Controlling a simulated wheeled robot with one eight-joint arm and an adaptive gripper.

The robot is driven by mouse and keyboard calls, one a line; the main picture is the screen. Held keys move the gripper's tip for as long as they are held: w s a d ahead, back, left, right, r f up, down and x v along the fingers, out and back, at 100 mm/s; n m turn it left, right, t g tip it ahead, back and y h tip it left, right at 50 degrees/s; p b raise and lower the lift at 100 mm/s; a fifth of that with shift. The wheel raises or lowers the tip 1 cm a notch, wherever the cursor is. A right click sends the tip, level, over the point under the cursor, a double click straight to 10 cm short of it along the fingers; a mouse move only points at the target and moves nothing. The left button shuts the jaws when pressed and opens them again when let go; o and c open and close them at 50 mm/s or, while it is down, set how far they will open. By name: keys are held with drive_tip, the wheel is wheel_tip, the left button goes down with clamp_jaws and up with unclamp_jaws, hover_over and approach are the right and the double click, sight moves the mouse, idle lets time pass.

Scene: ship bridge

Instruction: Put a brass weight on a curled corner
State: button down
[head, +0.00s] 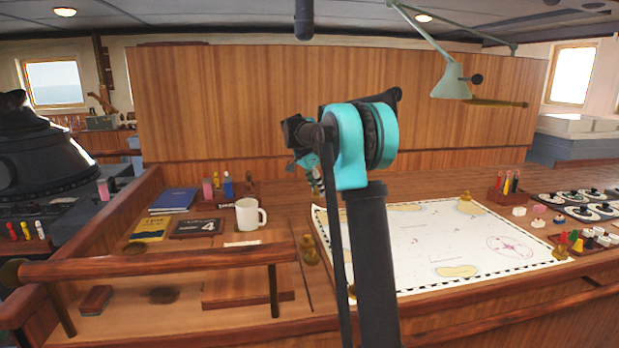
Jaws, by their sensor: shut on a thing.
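The chart (420,240) lies on the wooden desk, partly hidden behind my arm. One brass weight (465,201) stands on its far edge and another (559,248) at its near right corner. A third brass weight (310,252) stands just left of the chart's left edge. A bit of brass also shows beside my arm at the near left corner. My gripper (316,182) is above the far left corner, shut on a small brass-coloured thing, probably a weight. The arm hides much of the gripper, and I cannot tell whether the held thing touches the chart or which corner is curled.
A white mug (249,214), books (173,200) and a dark plaque (197,228) stand left of the chart. A wooden rail (160,265) runs along the front left. A pen holder (508,190) and small coloured pieces (577,240) are at the right. A lamp (452,82) hangs above.

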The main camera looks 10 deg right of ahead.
drive_tip(key=shift+d+f, duration=0.15)
drive_tip(key=shift+f, duration=3.15)
drive_tip(key=shift+f, duration=0.4)
drive_tip(key=c, duration=0.9)
unclamp_jaws()
